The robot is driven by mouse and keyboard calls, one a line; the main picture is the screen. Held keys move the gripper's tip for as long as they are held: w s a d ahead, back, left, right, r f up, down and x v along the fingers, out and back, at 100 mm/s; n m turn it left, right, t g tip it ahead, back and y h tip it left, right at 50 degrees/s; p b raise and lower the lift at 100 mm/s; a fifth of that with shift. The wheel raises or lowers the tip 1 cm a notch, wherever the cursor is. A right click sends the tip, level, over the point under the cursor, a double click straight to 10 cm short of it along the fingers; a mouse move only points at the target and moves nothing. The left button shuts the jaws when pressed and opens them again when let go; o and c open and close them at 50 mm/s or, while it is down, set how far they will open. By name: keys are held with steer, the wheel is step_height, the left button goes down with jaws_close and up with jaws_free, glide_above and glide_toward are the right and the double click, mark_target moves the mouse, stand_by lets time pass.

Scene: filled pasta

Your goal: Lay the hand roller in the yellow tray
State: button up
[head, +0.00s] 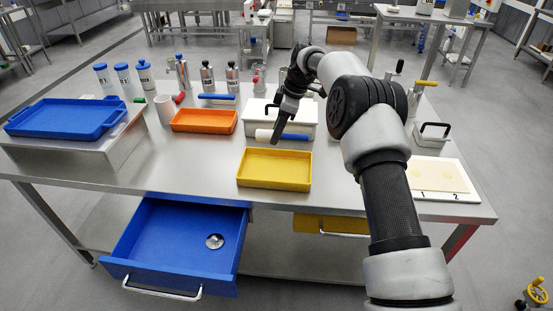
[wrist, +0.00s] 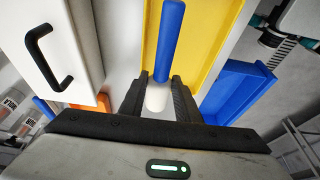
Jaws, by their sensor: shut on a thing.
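The hand roller has a white barrel (head: 263,135) and a blue handle (head: 296,137). My gripper (head: 276,139) is shut on it at the white part, between the white box and the yellow tray in the head view. In the wrist view the white barrel (wrist: 156,98) sits between my fingers (wrist: 157,95), and the blue handle (wrist: 168,45) points up the picture across the yellow tray (wrist: 212,30). The yellow tray (head: 275,168) stands empty at the table's front edge, nearer the head camera than the roller. The roller's height above the table is hard to tell.
A white box with a black handle (wrist: 48,58) stands behind the roller. An orange tray (head: 204,121) lies to the left, and a blue tray (head: 66,116) sits on a raised stand. A blue drawer (head: 180,240) is open below. A numbered board (head: 440,178) lies at right.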

step_height(320, 180, down, 8)
steer(key=shift+r+b, duration=0.2)
steer(key=shift+b, duration=0.15)
steer(key=shift+f+b, duration=0.45)
steer(key=shift+f, duration=0.15)
steer(key=o, duration=0.9)
steer(key=shift+c, duration=0.2)
